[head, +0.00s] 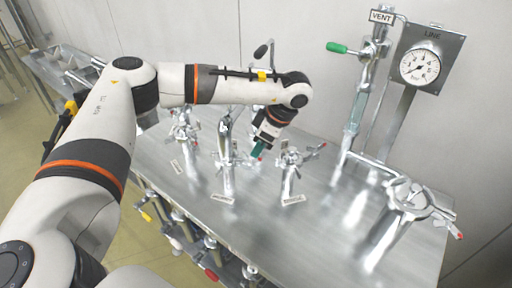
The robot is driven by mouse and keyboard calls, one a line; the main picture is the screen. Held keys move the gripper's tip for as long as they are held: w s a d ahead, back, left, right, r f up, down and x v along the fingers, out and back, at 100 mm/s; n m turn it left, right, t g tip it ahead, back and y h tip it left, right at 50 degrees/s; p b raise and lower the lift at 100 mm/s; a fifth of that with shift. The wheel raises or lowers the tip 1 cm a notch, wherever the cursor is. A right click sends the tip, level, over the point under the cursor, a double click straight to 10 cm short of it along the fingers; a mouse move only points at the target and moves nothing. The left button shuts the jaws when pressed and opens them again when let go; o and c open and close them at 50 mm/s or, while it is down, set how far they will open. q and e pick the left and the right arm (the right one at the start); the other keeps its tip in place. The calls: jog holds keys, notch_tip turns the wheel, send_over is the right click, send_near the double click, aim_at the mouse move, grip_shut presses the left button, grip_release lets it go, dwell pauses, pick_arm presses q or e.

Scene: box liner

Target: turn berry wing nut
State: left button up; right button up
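My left arm reaches across from the left. Its gripper (258,150) points down between two metal clamp fittings, with teal at its tip. The finger gap is too small to make out. Shiny clamp fittings on posts stand on the metal table: one at the left (184,131), one in the middle (228,158) and one right of the gripper (291,166). The right one has a red-tipped lever. Small labels lie at their bases, but I cannot read them, so I cannot tell which fitting has the berry wing nut. I cannot tell whether the gripper touches any fitting. My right gripper is out of view.
A larger clamped vessel (408,200) stands at the table's right end. A pressure gauge panel (427,62) and a green-handled vent valve (345,48) rise behind. The metal table (270,240) is bare in front. Coloured valve handles show below its front edge.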

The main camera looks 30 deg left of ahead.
aim_at(251, 158)
pick_arm(q)
jog(key=x, duration=0.2)
jog(key=shift+a+f+p, duration=0.15)
jog(key=shift+f+p, duration=0.15)
jog(key=shift+f, duration=0.3)
grip_shut()
